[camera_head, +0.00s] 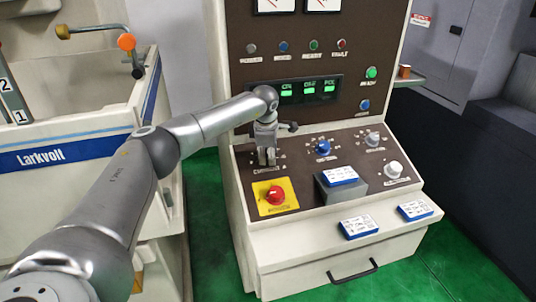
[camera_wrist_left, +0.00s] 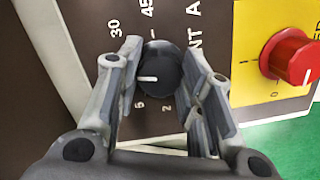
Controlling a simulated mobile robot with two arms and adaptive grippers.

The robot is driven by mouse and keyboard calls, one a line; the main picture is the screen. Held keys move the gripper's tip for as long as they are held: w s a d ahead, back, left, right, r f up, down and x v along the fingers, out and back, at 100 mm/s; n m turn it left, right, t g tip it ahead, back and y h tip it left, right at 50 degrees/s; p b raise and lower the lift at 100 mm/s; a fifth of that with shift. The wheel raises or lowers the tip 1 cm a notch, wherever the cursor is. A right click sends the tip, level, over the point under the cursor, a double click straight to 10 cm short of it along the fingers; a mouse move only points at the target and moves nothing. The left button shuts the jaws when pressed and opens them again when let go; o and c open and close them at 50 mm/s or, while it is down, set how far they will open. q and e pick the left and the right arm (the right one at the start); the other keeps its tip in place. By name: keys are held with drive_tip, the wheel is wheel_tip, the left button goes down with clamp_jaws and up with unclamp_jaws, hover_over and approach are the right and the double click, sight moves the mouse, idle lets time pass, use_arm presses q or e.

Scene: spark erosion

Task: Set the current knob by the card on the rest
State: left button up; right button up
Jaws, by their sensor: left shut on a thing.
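The black current knob (camera_wrist_left: 165,72) sits on the brown panel in the left wrist view, with part of the label and the marks 45, 30, 5 and 2 around it. Its white pointer line points to the picture's left. My left gripper (camera_head: 266,160) reaches down to the console's left side in the head view and hides the knob there. In the left wrist view its fingers (camera_wrist_left: 166,95) stand on both sides of the knob, shut on it. A card (camera_head: 340,175) with a blue edge lies on the grey rest (camera_head: 345,193); its print is too small to read.
A red knob (camera_head: 274,194) on a yellow plate is close to my left gripper; it also shows in the wrist view (camera_wrist_left: 290,57). A blue knob (camera_head: 323,147) and pale knobs (camera_head: 394,168) sit rightward. Two more cards (camera_head: 358,227) lie on the front ledge.

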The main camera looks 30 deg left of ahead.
use_arm(q)
drive_tip(key=shift+r+m, duration=0.1)
drive_tip(key=shift+m, duration=0.4)
drive_tip(key=o, duration=1)
drive_tip(key=shift+o, duration=0.2)
drive_tip(key=v, duration=1.2)
